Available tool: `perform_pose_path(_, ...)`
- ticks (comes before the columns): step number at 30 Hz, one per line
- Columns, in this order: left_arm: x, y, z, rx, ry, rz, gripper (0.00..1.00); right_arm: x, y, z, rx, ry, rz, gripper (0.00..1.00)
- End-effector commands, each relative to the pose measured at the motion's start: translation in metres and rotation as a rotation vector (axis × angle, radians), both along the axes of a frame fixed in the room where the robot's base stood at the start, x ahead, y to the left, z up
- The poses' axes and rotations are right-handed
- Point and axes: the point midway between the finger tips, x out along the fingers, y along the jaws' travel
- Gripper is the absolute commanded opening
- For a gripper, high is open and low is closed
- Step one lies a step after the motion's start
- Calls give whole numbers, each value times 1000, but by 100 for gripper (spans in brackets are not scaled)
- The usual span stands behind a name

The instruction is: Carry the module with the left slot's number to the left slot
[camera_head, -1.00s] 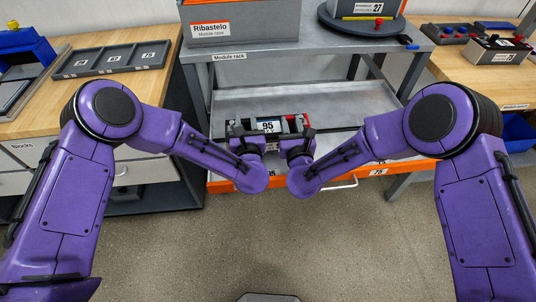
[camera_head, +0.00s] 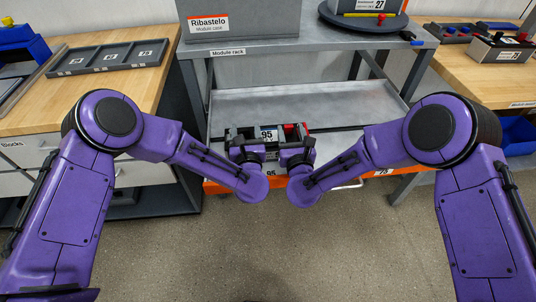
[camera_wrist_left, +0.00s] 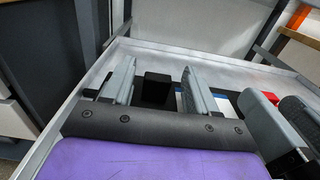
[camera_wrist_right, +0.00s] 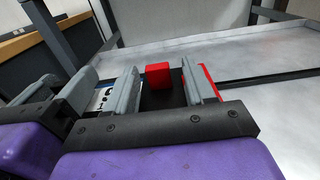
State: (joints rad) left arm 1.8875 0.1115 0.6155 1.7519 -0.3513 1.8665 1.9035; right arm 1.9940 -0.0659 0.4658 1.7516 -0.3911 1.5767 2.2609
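The module marked 95 (camera_head: 268,135) sits over the left part of the rack's lower shelf, level as far as I can see. The shelf's orange front edge bears a 95 label (camera_head: 271,173) at the left and another number label (camera_head: 380,172) at the right. My left gripper (camera_head: 245,150) is at the module's left end; in its wrist view the fingers (camera_wrist_left: 158,90) stand apart on either side of a black block (camera_wrist_left: 156,88). My right gripper (camera_head: 296,155) is at the right end, fingers (camera_wrist_right: 160,90) apart around a red block (camera_wrist_right: 158,75). The module's underside is hidden.
The lower shelf (camera_head: 355,103) is bare to the right. The rack's top carries a grey case (camera_head: 240,20) and a round turntable (camera_head: 362,20). A wooden bench with a compartment tray (camera_head: 108,58) stands left; another with modules (camera_head: 500,48) stands right.

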Motion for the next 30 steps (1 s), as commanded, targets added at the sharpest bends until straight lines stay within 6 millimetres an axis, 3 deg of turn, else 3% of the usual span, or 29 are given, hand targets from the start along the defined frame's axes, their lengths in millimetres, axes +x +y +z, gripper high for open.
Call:
perform_pose_path(8,-9,-2,1,0,-1,-1,60,0,0,1,0,-1,-1,55)
perform_pose_path(18,-90,-18,1,2,0,-5,60,0,0,1,0,0,0,55)
perform_pose_path(21,-107,-20,1,2,0,-3,60,0,0,1,0,0,0,55)
perform_pose_path(26,-118,-22,1,1,-1,0,60,-3,-1,0,-1,0,0,55)
perform_pose_path(30,-118,-22,1,0,-1,1,60,-26,-5,1,0,2,1,55)
